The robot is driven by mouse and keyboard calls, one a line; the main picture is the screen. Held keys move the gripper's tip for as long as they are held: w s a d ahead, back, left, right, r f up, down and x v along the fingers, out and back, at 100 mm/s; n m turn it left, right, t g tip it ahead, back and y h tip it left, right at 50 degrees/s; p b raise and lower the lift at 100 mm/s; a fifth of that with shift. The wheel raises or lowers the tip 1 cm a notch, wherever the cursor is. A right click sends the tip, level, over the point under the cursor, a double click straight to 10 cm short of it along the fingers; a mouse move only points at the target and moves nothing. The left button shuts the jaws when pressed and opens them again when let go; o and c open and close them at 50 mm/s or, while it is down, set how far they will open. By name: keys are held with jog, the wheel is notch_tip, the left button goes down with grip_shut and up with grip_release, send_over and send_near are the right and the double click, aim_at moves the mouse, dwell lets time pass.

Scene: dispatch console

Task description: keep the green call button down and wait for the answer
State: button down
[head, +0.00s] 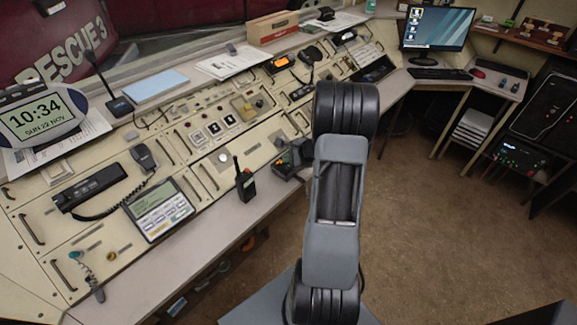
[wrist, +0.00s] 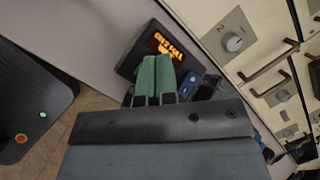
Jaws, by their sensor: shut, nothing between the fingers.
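My gripper (wrist: 158,62) shows in the wrist view with its two green fingers side by side, shut and empty. The fingertips lie in front of a dark desk unit (wrist: 130,66) with a lit orange display (wrist: 163,46), and cover part of its face. I cannot tell whether the fingertips touch it. No green call button can be made out on it; that part is hidden behind the fingers. In the head view a dark unit (head: 293,160) stands on the console's front ledge, left of my arm. My gripper is hidden behind my arm there.
A handheld radio (head: 244,180) stands on the ledge left of the unit. The console (head: 205,160) behind carries switches, handles and a corded handset (head: 143,157). A monitor desk (head: 437,85) stands at the back right. The brown floor (head: 440,220) at right is clear.

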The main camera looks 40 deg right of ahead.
aim_at(288, 167)
jog(key=shift+r+p, duration=1.5)
jog(key=shift+r, duration=0.9)
jog(key=s+a+r+n+g+h, duration=0.1)
jog(key=s+a+r+n+g, duration=0.1)
jog(key=s+a+r+n, duration=0.5)
jog(key=s+a+r+n+g+h, duration=0.2)
jog(key=s+a+r+n, duration=0.6)
jog(key=a+n, duration=0.7)
jog(key=shift+s+a+r+n+g, duration=0.35)
jog(key=shift+s+a, duration=0.2)
jog(key=shift+s, duration=0.65)
